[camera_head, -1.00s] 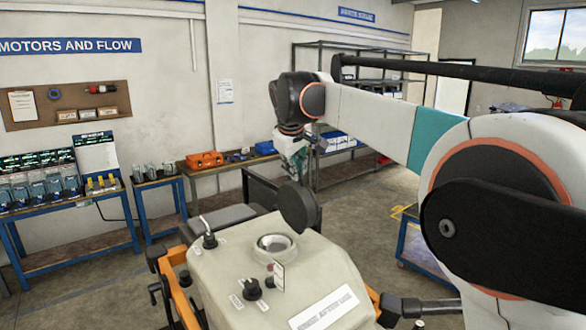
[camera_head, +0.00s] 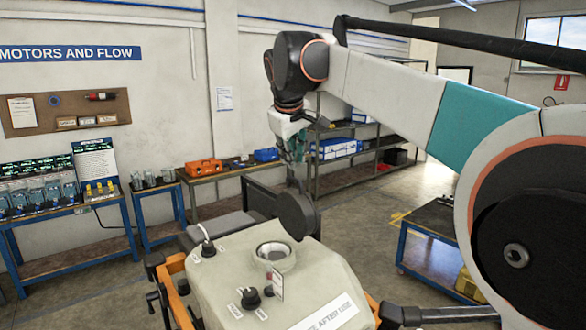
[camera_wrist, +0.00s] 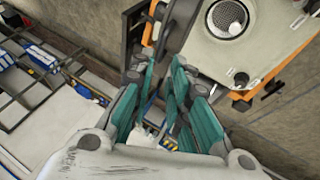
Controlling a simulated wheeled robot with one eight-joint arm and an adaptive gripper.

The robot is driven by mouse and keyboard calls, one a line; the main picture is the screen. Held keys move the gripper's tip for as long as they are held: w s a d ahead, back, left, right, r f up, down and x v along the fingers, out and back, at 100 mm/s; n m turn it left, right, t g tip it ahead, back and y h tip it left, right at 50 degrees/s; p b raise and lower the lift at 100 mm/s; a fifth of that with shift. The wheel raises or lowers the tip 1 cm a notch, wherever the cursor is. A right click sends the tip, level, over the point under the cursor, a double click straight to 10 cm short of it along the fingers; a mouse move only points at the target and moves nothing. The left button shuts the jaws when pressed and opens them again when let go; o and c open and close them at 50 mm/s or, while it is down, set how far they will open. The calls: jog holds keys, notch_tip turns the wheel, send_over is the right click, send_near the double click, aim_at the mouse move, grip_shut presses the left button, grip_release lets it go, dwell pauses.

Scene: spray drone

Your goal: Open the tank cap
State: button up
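The beige tank (camera_head: 215,278) of the drone stands in the front of the head view. Its round filler opening (camera_head: 274,252) is uncovered, and a strainer (camera_wrist: 228,17) shows inside it in the wrist view. The dark round cap (camera_head: 297,214) stands tilted up on edge at the back right of the opening. In the wrist view the cap is the dark shape (camera_wrist: 181,22) left of the opening.
Smaller black fittings (camera_head: 250,297) and a hanging tag (camera_head: 277,284) are on the tank's top. Orange frame parts (camera_head: 178,300) flank the tank. A blue workbench (camera_head: 65,228) stands left, shelving (camera_head: 360,165) behind, and a blue cart (camera_head: 430,235) right.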

jog(key=v, duration=0.3)
jog(key=shift+r, duration=0.1)
jog(key=s+d+f+m+b, duration=0.2)
jog(key=s+d+f+b, duration=0.35)
jog(key=f, duration=0.35)
jog(key=s+d+f+m+b, duration=0.1)
jog(key=s+d+f+b, duration=0.3)
jog(key=s+f+b, duration=0.45)
jog(key=s+d+f+m+b, duration=0.2)
jog(key=s+d+f+b, duration=0.25)
jog(key=f, duration=0.65)
jog(key=s+d+f+m+b, duration=0.1)
jog(key=s+f+b, duration=0.5)
jog(key=f, duration=0.9)
jog(key=s+d+f+m+b, duration=0.2)
jog(key=s+f+b, duration=0.5)
jog(key=s+f, duration=0.5)
notch_tip(320, 180, down, 4)
jog(key=shift+d+f+t+y, duration=0.15)
jog(key=shift+d+t+y, duration=0.2)
jog(key=shift+d, duration=0.35)
jog(key=shift+s, duration=0.1)
